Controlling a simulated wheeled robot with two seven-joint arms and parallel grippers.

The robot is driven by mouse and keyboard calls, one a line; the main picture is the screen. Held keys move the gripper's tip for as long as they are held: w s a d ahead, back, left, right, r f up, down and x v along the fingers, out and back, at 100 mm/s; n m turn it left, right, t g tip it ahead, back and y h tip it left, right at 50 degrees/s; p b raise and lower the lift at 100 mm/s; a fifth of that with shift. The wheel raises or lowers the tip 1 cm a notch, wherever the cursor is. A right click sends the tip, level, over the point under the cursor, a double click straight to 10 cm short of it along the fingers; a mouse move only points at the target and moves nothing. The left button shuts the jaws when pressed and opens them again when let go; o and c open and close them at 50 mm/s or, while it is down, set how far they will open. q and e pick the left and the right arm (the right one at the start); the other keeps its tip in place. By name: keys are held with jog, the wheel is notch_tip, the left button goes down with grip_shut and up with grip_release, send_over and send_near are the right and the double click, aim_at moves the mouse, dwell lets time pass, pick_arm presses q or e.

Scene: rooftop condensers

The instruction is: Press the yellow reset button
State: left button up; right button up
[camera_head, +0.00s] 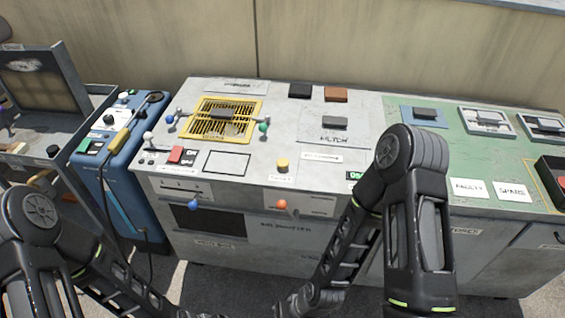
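The yellow reset button (282,165) is a small round knob. It stands on the grey top of the long cabinet, near its front edge, with a small label just in front of it. Nothing touches it. My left arm comes in at the lower left and my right arm at the lower right. Both run down toward the bottom middle edge, where their ends leave the picture. I see neither gripper's fingers.
A yellow-framed grille (222,119) with colored knobs, a red switch (176,155) and an orange front knob (281,204) are nearby. A blue machine (133,163) stands left. The green counter section (455,140) lies right. My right arm hides part of the cabinet front.

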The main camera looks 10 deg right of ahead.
grip_shut()
dwell(1.4)
